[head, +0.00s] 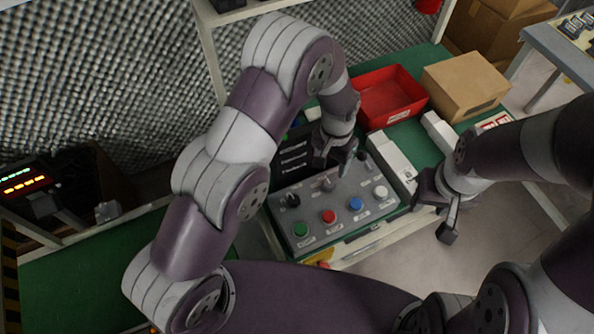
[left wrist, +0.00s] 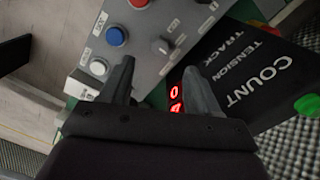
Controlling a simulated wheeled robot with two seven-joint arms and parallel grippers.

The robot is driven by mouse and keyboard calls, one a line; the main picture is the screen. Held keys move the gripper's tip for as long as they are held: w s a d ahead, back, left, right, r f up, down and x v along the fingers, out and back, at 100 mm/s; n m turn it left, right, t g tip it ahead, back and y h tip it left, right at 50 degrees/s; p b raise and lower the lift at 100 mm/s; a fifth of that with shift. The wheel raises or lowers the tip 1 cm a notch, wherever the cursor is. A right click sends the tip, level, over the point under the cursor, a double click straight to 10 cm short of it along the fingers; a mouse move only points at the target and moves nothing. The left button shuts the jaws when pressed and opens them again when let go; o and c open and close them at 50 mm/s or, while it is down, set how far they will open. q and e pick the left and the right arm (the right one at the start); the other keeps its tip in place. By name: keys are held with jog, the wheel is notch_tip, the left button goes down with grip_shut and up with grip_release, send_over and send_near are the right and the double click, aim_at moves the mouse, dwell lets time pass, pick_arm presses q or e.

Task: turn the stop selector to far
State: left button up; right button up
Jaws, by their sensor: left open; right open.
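A grey control panel (head: 340,214) carries a front row of buttons. Behind them are a black selector knob (head: 292,200) and a grey knob (head: 327,184); their labels are too small to read, so I cannot tell which is the stop selector. My left gripper (head: 342,163) is open over the back of the panel. In the left wrist view, its fingers (left wrist: 158,72) are apart and empty, with a grey knob (left wrist: 160,46) just beyond the tips, not between them. My right gripper (head: 440,212) is open and empty, right of the panel.
Green (head: 300,229), red (head: 328,216), blue (head: 355,204) and white (head: 380,191) buttons line the panel's front. A dark count and tension display (left wrist: 255,75) stands behind it. A red bin (head: 390,97) and cardboard box (head: 466,86) sit on the green bench behind.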

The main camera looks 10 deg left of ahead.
aim_at(330, 183)
pick_arm(q)
jog(key=f, duration=0.7)
jog(key=f+p, duration=0.1)
jog(key=f, duration=0.3)
jog(key=shift+w+d, duration=0.25)
jog(key=shift+w, duration=0.15)
jog(key=shift+t, duration=0.3)
jog(key=c, duration=1)
